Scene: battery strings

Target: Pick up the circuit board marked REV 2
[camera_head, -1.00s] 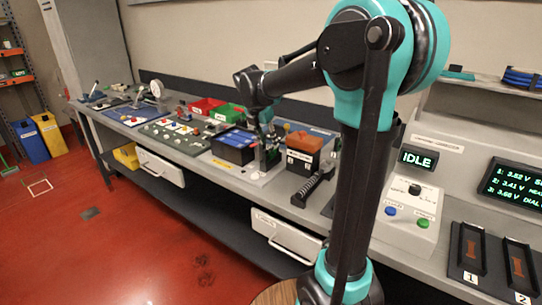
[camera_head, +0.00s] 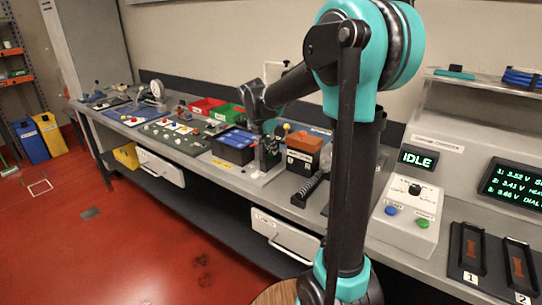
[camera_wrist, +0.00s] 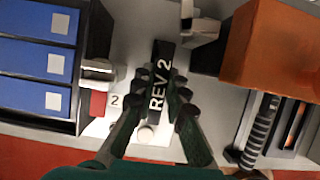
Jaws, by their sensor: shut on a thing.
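A black board piece marked REV 2 (camera_wrist: 161,72) stands out in white letters in the middle of the wrist view. My gripper (camera_wrist: 170,82) has its two dark fingers on either side of it and is shut on it. The lower part of the piece lies between the fingers. In the head view my gripper (camera_head: 268,150) is low over the bench, between a blue-and-black battery box and an orange-topped box. The board cannot be made out there. Whether it still touches the surface below is unclear.
The battery box (camera_wrist: 40,62) is close on the left, and the orange-topped box (camera_wrist: 268,45) is close on the right. A small tag marked 2 (camera_wrist: 114,100) lies left of the fingers. A black coil (camera_head: 311,188) is at the bench's front edge.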

